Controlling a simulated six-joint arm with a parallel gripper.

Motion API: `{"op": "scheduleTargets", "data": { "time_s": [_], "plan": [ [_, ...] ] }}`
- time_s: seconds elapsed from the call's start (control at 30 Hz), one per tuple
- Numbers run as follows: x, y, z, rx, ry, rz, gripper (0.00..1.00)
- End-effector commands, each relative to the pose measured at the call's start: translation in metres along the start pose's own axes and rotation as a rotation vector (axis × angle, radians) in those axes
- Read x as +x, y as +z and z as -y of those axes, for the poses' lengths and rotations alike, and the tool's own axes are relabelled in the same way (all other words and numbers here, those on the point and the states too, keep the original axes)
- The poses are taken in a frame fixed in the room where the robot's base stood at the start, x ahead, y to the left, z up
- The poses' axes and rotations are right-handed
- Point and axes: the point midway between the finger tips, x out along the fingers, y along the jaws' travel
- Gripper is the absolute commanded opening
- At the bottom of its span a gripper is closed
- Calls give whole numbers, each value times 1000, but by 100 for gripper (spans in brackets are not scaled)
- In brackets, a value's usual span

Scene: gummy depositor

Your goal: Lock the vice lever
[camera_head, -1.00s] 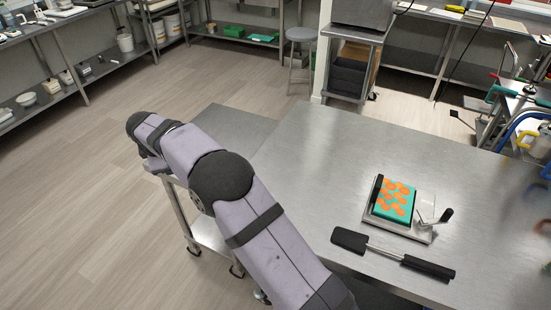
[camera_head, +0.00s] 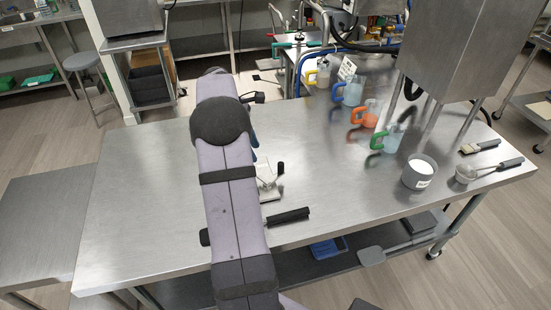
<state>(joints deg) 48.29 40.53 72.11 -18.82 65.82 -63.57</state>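The vice (camera_head: 268,186) stands on the steel table, partly covered by my arm. Its metal base end and a clear plate-like part show to the right of my arm. The black knob of its lever (camera_head: 281,168) sticks up at the right end; I cannot tell from this view whether it is locked. The teal mould with orange gummies is hidden behind my arm, apart from perhaps a dark bluish edge beside it. My arm reaches up across the picture, over the left half of the table. My gripper's fingers cannot be made out.
The spatula's black handle (camera_head: 289,216) shows right of my arm, in front of the vice. Jugs with green (camera_head: 387,139), orange and blue handles, a grey cup (camera_head: 419,172), a small bowl and a brush (camera_head: 480,147) stand right. The left table area is clear.

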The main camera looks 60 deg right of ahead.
Motion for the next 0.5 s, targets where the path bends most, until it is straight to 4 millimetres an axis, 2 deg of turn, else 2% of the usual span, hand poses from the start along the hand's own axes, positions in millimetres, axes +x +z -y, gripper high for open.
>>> {"op": "scheduleTargets", "data": {
  "time_s": [0.03, 0.1, 0.2, 0.5],
  "plan": [
    [2, 22, -1, -40, -32, 39, 36],
    [7, 42, -1, -89, -63, 78, 36],
    [12, 57, 0, -132, -90, 107, 36],
    [20, 62, 2, -147, -101, 117, 36]
  ]
}}
